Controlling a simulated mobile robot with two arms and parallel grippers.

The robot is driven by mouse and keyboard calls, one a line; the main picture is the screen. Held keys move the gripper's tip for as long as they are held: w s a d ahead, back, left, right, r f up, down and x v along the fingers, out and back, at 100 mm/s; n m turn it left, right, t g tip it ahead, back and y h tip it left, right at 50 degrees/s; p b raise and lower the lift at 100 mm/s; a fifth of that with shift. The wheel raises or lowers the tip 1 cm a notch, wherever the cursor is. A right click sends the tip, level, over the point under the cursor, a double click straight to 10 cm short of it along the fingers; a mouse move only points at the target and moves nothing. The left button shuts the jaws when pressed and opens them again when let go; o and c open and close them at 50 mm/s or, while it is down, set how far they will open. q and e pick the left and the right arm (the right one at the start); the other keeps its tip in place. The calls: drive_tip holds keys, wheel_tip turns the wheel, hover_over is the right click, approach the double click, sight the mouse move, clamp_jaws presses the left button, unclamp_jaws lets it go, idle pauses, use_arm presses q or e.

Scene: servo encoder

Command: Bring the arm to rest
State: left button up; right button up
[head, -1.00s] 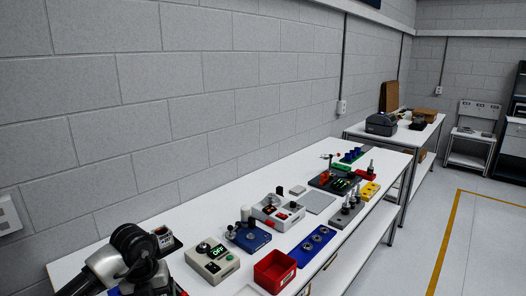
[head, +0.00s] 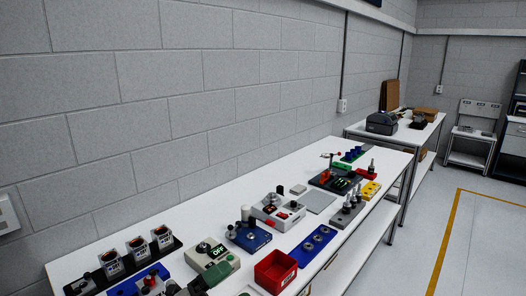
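A dark part of my arm, apparently the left gripper (head: 208,281), shows at the bottom edge. It overlaps the front of the beige box with the green "OFF" display (head: 212,254). Its fingertips cannot be made out, so I cannot tell if it is open or shut, or if it touches the box. My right gripper is not in view.
The white bench (head: 172,221) holds a black rack of several white-faced units (head: 137,249), a blue fixture (head: 248,237), a red bin (head: 275,270), and a blue plate with rings (head: 313,243). A grey block wall runs behind. Floor at right is clear.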

use_arm(q)
drive_tip(key=s+a+f+n+t+y, duration=0.1)
drive_tip(key=s+a+f+n+y, duration=0.2)
drive_tip(key=a+f+n+y, duration=0.55)
drive_tip(key=s+a+f+n+t+y, duration=0.1)
drive_tip(key=s+a+f+n+y, duration=0.4)
drive_tip(key=n+y, duration=0.65)
drive_tip(key=s+a+f+n+g+h, duration=0.1)
drive_tip(key=s+f+n+g, duration=0.1)
drive_tip(key=s+f+g, duration=0.35)
drive_tip(key=s+f+n+g+h, duration=0.1)
drive_tip(key=s+f+g+h, duration=0.15)
drive_tip(key=s+g, duration=0.55)
wheel_tip(320, 180, down, 26)
drive_tip(key=s+f+t+b, duration=0.1)
drive_tip(key=s+b, duration=0.1)
drive_tip(key=s+a+f+g+y+b, duration=0.1)
drive_tip(key=s+a+f+b, duration=0.1)
drive_tip(key=s+f, duration=1.5)
wheel_tip(320, 180, down, 3)
drive_tip(key=shift+a+r+b, duration=0.15)
drive_tip(key=shift+a+b, duration=0.15)
drive_tip(key=shift+a, duration=0.25)
drive_tip(key=shift+c, duration=0.2)
